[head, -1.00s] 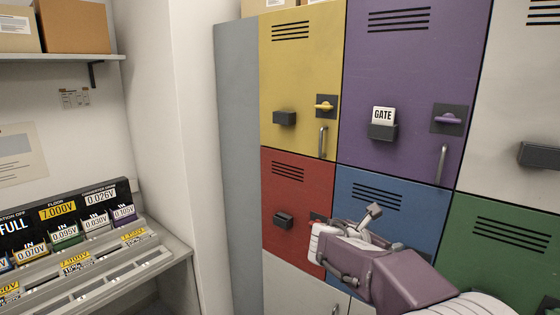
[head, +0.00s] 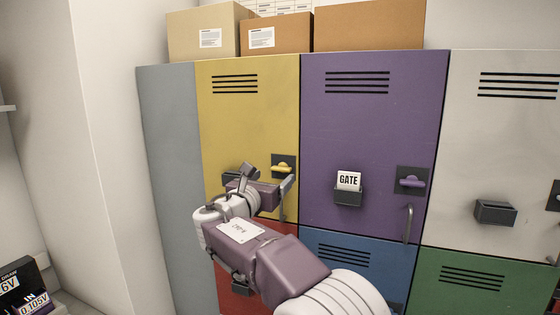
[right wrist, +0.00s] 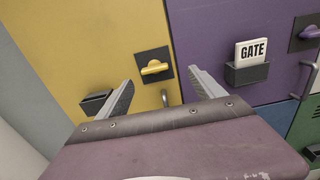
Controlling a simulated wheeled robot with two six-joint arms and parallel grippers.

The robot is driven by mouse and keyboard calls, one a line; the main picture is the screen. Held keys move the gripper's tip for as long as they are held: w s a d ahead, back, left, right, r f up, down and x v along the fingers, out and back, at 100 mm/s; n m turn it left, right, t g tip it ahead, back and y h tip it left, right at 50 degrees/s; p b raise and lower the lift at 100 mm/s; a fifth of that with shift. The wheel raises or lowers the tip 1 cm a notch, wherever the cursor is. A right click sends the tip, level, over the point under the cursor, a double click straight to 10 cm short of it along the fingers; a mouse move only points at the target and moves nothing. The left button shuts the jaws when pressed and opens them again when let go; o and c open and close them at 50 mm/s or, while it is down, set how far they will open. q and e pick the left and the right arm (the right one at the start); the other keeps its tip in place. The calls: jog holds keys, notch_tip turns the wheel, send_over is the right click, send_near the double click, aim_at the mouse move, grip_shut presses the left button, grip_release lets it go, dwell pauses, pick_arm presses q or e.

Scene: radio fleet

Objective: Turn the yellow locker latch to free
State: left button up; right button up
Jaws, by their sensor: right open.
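The yellow locker (head: 247,120) stands at the left of the locker bank. Its yellow latch (head: 282,168) sits on a dark square plate, with the knob lying about level. In the right wrist view the latch (right wrist: 155,68) shows ahead of and between the two fingers, apart from them. My right gripper (head: 268,176) is in front of the yellow door, just left of the latch in the head view; in the wrist view its fingers (right wrist: 160,82) are spread with nothing between them. The yellow door's handle is partly hidden by my gripper. My left gripper is not in view.
A dark card holder (right wrist: 95,101) is left of the latch. The purple locker (head: 368,125) to the right has its own latch (head: 411,181) and a holder with a GATE card (head: 348,181). Cardboard boxes (head: 368,27) stand on top. Red, blue and green doors are below.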

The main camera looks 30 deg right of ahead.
aim_at(280, 169)
jog(key=p+x, duration=0.1)
jog(key=x, duration=0.2)
jog(key=p+x, duration=0.2)
jog(key=x, duration=0.1)
jog(key=w+a+p+x, duration=0.1)
jog(key=p+x, duration=0.1)
jog(key=x, duration=0.1)
jog(key=shift+f, duration=0.1)
jog(key=shift+s+d, duration=0.1)
jog(key=shift+d, duration=0.3)
jog(key=shift+w+a+f, duration=0.1)
jog(key=shift+w+a, duration=0.15)
jog(key=shift+a, duration=0.05)
jog(key=shift+w+a, duration=0.1)
jog(key=shift+w, duration=0.05)
jog(key=c, duration=0.6)
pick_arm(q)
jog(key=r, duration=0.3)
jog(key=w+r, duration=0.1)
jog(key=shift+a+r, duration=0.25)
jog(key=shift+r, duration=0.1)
pick_arm(e)
jog(key=c, duration=0.8)
